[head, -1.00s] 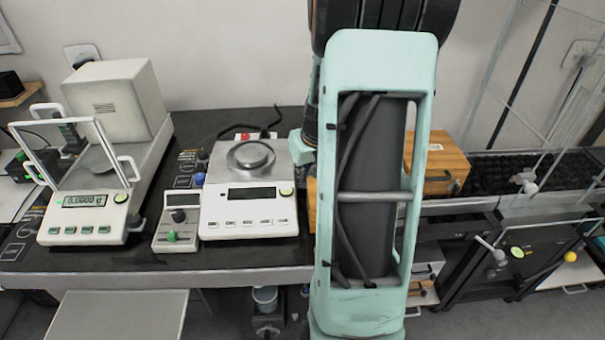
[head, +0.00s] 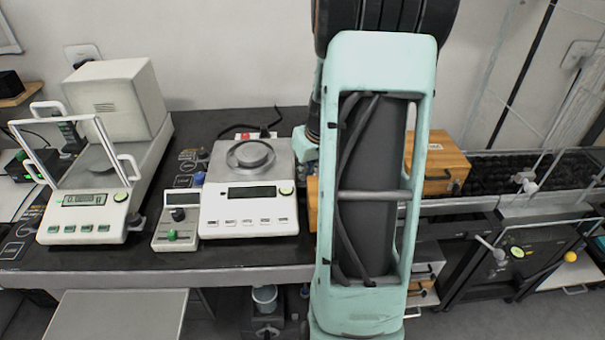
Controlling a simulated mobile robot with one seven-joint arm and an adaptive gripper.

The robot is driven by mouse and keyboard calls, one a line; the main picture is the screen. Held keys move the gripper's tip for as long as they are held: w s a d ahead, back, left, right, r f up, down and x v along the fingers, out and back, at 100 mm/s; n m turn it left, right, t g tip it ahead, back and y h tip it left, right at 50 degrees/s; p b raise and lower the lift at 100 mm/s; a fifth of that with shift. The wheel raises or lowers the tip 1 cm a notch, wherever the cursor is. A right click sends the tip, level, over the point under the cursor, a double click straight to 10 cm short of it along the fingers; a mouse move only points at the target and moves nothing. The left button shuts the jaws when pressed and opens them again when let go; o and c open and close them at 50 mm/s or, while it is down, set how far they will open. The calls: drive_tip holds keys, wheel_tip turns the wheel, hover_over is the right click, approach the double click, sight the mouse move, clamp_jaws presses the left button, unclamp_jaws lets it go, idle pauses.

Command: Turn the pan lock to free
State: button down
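The analytical balance (head: 58,234) with an open glass shield stands at the left; its display (head: 84,199) is lit but too blurred to read. A top-loading balance (head: 248,222) with a round pan (head: 251,155) stands in the middle, its display dark. Between them is a small control box (head: 176,238) with a black knob (head: 178,215) and a green knob (head: 172,235). A blue knob (head: 199,178) stands behind it. I cannot tell which part is the pan lock or how it is set. My arm fills the centre right; my gripper is not visible.
A wooden box (head: 446,164) stands behind my arm at the right. A rail with a dark bed (head: 520,172) and thin rods runs further right. Bare dark tabletop (head: 75,262) shows along the front edge.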

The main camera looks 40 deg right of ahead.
drive_tip(key=shift+w+d+r, duration=0.25)
drive_tip(key=shift+d+r, duration=0.2)
drive_tip(key=shift+d, duration=0.05)
drive_tip(key=s+a+v, duration=0.1)
drive_tip(key=v, duration=1)
drive_tip(key=shift+m, duration=0.3)
drive_tip(key=p+x, duration=0.1)
drive_tip(key=x, duration=0.3)
drive_tip(key=p+x, duration=0.2)
drive_tip(key=x, duration=0.2)
drive_tip(key=p+x, duration=0.2)
drive_tip(key=x, duration=0.1)
drive_tip(key=shift+w+a+f, duration=0.15)
drive_tip(key=shift+a+f, duration=0.1)
drive_tip(key=shift+f, duration=0.15)
